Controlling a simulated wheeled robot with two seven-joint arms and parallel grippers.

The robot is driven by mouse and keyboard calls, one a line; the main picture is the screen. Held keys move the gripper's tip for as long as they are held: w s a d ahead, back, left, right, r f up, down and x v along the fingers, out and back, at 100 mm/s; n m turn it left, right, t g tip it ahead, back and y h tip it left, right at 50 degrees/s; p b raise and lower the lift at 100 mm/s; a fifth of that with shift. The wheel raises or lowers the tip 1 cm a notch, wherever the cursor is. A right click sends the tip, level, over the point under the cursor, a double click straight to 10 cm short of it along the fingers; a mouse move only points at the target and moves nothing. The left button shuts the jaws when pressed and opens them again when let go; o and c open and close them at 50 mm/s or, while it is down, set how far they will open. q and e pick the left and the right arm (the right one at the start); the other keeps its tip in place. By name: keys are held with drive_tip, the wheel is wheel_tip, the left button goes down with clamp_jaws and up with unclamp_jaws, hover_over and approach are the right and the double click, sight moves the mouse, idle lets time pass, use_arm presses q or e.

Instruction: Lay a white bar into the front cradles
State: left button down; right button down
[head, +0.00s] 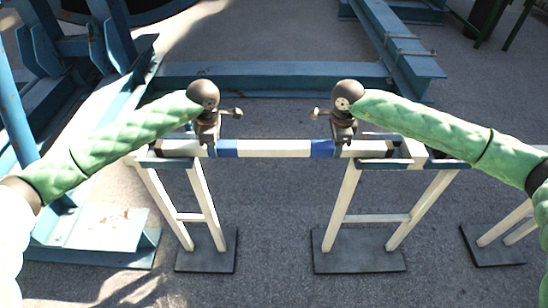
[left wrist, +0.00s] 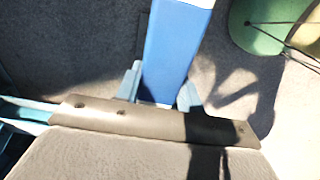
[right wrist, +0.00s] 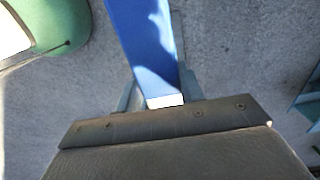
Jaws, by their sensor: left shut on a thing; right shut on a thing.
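A white bar (head: 270,148) with blue bands lies level, running left to right at the tops of two white stands. My left gripper (head: 211,146) is shut on it by the left blue band (left wrist: 172,55). My right gripper (head: 338,146) is shut on it by the right blue band (right wrist: 145,45). The cradles are blue brackets on top of the left stand (head: 205,200) and the right stand (head: 345,205). My grippers partly hide the bar. I cannot tell whether it rests in the cradles or hangs just above them.
Dark base plates (head: 358,262) hold the stands on grey ground. Another white stand (head: 510,222) is at the right edge. A blue steel frame (head: 275,75) lies behind the bar, with more blue steelwork (head: 80,245) at left. The ground between the stands is clear.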

use_arm(q)
drive_tip(key=shift+f+b, duration=0.45)
drive_tip(key=shift+f, duration=0.1)
use_arm(e)
drive_tip(key=shift+f, duration=0.55)
use_arm(q)
drive_tip(key=c, duration=0.9)
unclamp_jaws()
use_arm(e)
drive_tip(key=c, duration=0.9)
unclamp_jaws()
use_arm(q)
wheel_tip(320, 180, up, 12)
drive_tip(key=shift+f, duration=0.1)
use_arm(e)
drive_tip(key=shift+r, duration=0.6)
wheel_tip(320, 180, up, 11)
drive_tip(key=shift+f, duration=0.1)
